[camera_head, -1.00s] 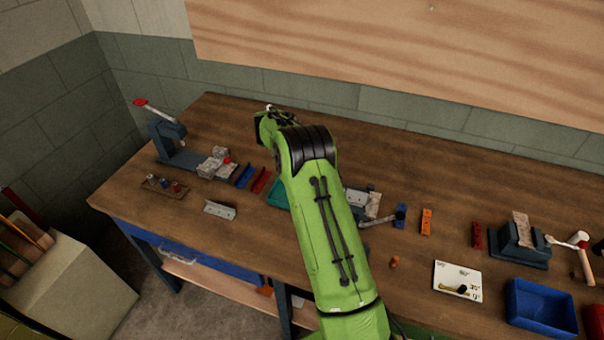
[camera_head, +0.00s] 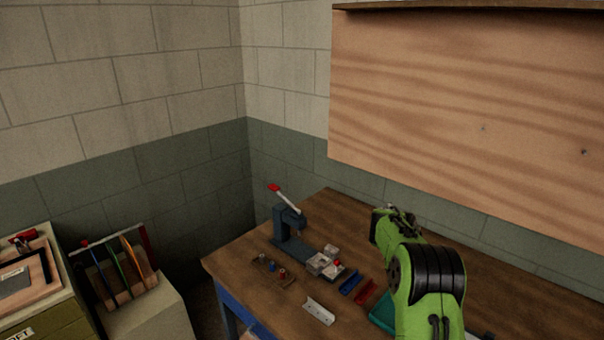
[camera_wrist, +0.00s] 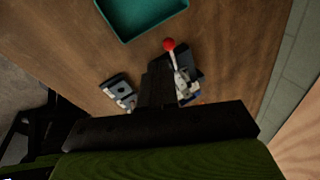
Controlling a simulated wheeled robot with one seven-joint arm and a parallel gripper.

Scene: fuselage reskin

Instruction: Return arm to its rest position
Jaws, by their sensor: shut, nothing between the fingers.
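My green arm (camera_head: 425,285) rises over the workbench at the lower right of the head view, with its black joint bent. Its fingers are not distinguishable in the head view. In the wrist view my black gripper (camera_wrist: 157,88) points down over the bench, its fingers together and nothing held between them.
A teal tray (camera_wrist: 145,35) lies on the bench. In the head view, a lever press (camera_head: 290,232), an angled metal piece (camera_head: 318,311), and blue (camera_head: 352,283) and red (camera_head: 366,292) strips lie on the bench. A folder rack (camera_head: 120,272) stands on a cabinet at left.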

